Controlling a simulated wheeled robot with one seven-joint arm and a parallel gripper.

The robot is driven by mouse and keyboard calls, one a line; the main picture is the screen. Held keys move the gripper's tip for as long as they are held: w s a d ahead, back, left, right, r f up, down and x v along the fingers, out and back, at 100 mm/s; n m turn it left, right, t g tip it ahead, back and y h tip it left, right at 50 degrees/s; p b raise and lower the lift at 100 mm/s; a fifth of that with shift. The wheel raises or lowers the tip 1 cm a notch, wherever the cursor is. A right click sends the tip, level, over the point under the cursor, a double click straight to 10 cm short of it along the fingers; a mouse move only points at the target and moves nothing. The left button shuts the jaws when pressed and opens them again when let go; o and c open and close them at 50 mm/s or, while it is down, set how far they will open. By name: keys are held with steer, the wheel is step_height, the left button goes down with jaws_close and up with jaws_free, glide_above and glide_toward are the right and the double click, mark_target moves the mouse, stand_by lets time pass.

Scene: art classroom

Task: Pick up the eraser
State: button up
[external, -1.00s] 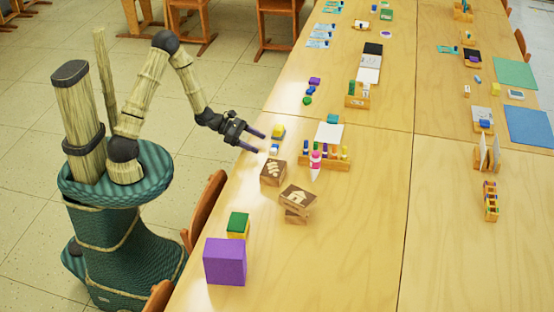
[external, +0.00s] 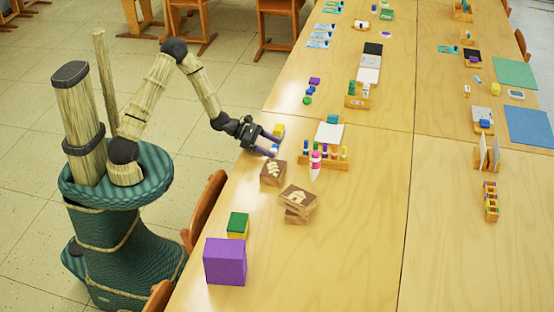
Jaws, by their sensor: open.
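A small white and blue block (external: 274,148), which looks like an eraser, lies near the left edge of the table. My gripper (external: 277,146) is open and low over the table, its two dark purple fingers pointing right. The small block shows between or just under the fingers; I cannot tell whether they touch it. A yellow block (external: 279,130) with a blue part lies just behind the fingers and is partly hidden by them.
A brown stamped block (external: 273,173) stands just in front of the gripper, with stacked brown blocks (external: 297,202) nearer. A wooden rack (external: 338,160) with colored bottles and a pink-white bottle (external: 316,165) stand to the right. A purple cube (external: 225,261) is at the near end.

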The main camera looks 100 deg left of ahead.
steer(key=shift+c, duration=0.2)
steer(key=c, duration=1)
step_height(320, 180, up, 10)
steer(key=p, duration=0.2)
steer(key=shift+p, duration=0.35)
